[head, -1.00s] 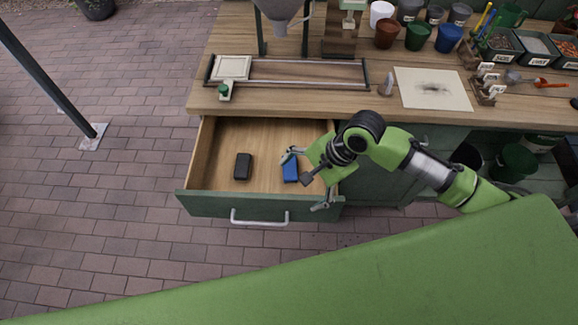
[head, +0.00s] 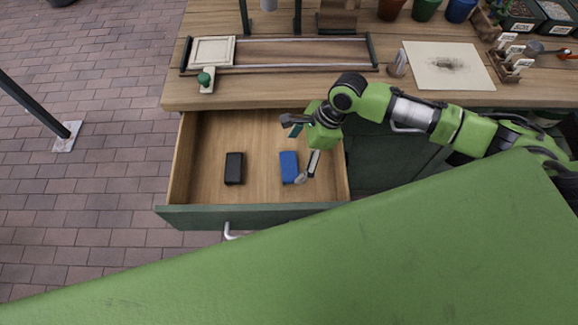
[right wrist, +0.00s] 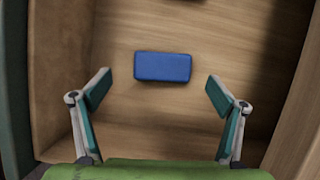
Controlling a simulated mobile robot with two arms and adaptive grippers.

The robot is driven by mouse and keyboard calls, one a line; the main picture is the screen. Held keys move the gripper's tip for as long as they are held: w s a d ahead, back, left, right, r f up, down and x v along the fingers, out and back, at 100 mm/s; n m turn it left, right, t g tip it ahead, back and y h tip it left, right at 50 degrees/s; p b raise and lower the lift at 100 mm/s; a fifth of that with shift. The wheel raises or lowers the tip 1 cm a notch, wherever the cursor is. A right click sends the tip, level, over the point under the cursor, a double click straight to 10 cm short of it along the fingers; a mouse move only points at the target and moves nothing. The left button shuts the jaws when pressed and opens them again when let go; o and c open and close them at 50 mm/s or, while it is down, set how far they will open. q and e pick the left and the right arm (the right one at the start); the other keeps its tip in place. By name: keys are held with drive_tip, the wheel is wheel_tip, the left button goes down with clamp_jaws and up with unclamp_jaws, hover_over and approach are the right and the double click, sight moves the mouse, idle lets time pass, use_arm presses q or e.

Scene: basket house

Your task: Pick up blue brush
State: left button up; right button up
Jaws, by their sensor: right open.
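The blue brush (head: 288,167) is a small blue block lying on the wooden floor of the open drawer (head: 257,190), right of its middle. My right gripper (head: 298,150) is over the right part of the drawer, its fingers spread and nothing between them. In the right wrist view the blue brush (right wrist: 162,66) lies a little beyond the open fingertips (right wrist: 159,90), roughly centred between them and apart from both. My left gripper is out of view.
A black block (head: 234,168) lies in the drawer, left of the blue brush. The drawer walls surround both. The wooden worktop (head: 290,93) overhangs the drawer's back, with a framed rail rack (head: 300,67) and a paper sheet (head: 455,75) on it.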

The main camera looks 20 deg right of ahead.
sight(289, 165)
drive_tip(key=shift+w+a+f, duration=0.15)
drive_tip(key=shift+a+f, duration=0.1)
drive_tip(key=shift+f, duration=0.4)
drive_tip(key=shift+w+f, duration=0.1)
drive_tip(key=shift+f, duration=0.15)
drive_tip(key=shift+x, duration=0.75)
drive_tip(key=x, duration=0.3)
drive_tip(key=shift+w+f, duration=0.1)
drive_tip(key=shift+f, duration=0.3)
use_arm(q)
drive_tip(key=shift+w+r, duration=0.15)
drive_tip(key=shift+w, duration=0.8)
use_arm(e)
drive_tip(key=c, duration=1.2)
